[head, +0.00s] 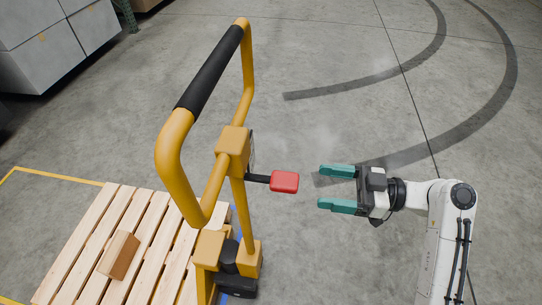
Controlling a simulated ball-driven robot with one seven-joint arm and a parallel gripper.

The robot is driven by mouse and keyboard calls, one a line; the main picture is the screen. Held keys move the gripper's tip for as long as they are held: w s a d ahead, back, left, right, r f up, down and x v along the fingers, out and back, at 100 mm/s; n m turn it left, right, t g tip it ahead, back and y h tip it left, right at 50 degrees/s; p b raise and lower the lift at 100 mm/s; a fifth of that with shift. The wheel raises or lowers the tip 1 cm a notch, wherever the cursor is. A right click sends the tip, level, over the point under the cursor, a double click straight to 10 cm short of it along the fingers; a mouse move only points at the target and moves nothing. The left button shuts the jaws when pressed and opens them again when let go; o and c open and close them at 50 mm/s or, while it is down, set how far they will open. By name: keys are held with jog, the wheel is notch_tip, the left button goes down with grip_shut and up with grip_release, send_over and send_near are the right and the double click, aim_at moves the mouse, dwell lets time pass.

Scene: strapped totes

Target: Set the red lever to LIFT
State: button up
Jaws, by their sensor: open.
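The red lever (285,181) sticks out to the right on a short black rod from the yellow handle post of a pallet truck (233,152). The rod looks about level in the head view. My gripper (323,189) is open and empty, just right of the lever. Its two teal fingers point left at the red knob, one above and one below its height in the picture, with a gap between fingertips and knob. Any LIFT marking is hidden; the plate behind the rod shows only edge-on.
A wooden pallet (65,262) with a small wooden block (119,255) on it lies at lower left. The truck's yellow loop handle with black grip (209,70) rises left of the lever. Grey boxes (42,50) stand at upper left. The floor behind my gripper is clear.

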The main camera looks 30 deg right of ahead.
aim_at(281, 179)
jog(key=p+x, duration=0.1)
jog(key=x, duration=0.4)
jog(key=p+x, duration=0.1)
jog(key=x, duration=0.5)
jog(key=shift+d+r, duration=0.1)
jog(key=shift+r, duration=0.1)
jog(key=shift+c, duration=0.2)
grip_shut()
jog(key=f+b, duration=0.1)
jog(key=b, duration=0.1)
jog(key=shift+t+y+b, duration=0.3)
jog(key=shift+b, duration=0.1)
notch_tip(281, 179, down, 2)
jog(key=t+y+b, duration=0.2)
jog(key=y+b, duration=0.1)
jog(key=b, duration=1)
jog(key=shift+w+f+b, duration=0.1)
jog(key=shift+f+b, duration=0.05)
jog(key=shift+b, duration=0.15)
jog(key=shift+t+y+b, duration=0.3)
jog(key=shift+b, duration=0.45)
